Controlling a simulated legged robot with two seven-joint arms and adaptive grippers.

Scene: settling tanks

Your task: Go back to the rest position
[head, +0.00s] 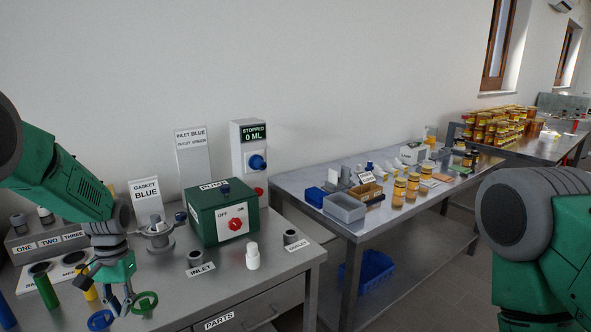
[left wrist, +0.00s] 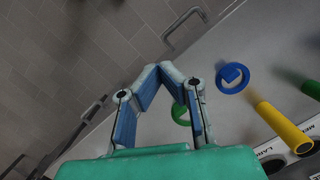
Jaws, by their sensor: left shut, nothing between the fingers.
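My left gripper (head: 121,304) hangs over the near left part of the steel bench, pointing down, close to the green ring handle (head: 145,303) and the blue ring handle (head: 101,320). In the left wrist view its blue-padded fingers (left wrist: 169,72) come together at the tips with nothing between them. The green ring (left wrist: 181,114) shows partly behind a finger there, and the blue ring (left wrist: 232,78) lies to the right, apart from the fingers. My right arm (head: 535,245) is at the right edge; its gripper is out of view.
A green pump box (head: 222,212) stands on the bench (head: 290,270) beside a grey flanged fitting (head: 157,238). A white fitting (head: 253,256) stands near the INLET label (head: 201,270). A second table (head: 330,225) holds jars and bins. A blue crate (head: 368,270) sits below.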

